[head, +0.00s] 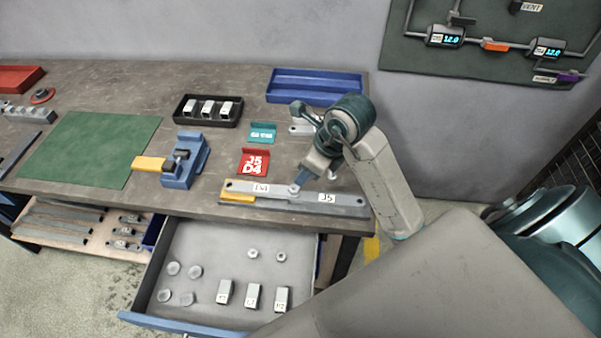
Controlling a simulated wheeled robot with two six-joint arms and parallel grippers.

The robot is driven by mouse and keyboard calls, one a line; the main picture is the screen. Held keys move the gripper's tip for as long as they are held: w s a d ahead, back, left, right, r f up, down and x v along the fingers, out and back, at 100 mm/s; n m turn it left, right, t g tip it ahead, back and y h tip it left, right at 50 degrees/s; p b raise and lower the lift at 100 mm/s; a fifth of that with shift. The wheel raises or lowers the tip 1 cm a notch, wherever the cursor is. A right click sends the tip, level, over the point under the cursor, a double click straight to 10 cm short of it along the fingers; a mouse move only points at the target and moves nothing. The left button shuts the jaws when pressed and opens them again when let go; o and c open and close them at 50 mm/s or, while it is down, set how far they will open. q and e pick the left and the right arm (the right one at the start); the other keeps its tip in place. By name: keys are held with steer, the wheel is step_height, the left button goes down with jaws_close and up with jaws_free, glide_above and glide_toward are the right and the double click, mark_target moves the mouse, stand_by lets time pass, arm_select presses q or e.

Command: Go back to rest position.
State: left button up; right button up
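My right arm comes in from the right, and its gripper (301,181) points down at the long grey bar (280,199) near the table's front edge. The fingertips are at or just above a small round fastener (294,189) on the bar. I cannot tell whether they touch it or how far apart they are. The bar has labels, one reading J5 (327,197), and a yellow end (238,197). My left gripper is not in view.
An open drawer (180,245) below the table's front holds labelled blocks and round pieces. A blue clamp (186,163) with a yellow handle, red J5 D4 holder (255,161), teal holder (262,132), black tray (207,122) and blue tray (315,76) stand on the table. The green mat (90,148) is bare.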

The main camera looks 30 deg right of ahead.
steer(key=shift+p+v, duration=0.4)
steer(key=shift+v, duration=0.75)
steer(key=shift+a, duration=0.1)
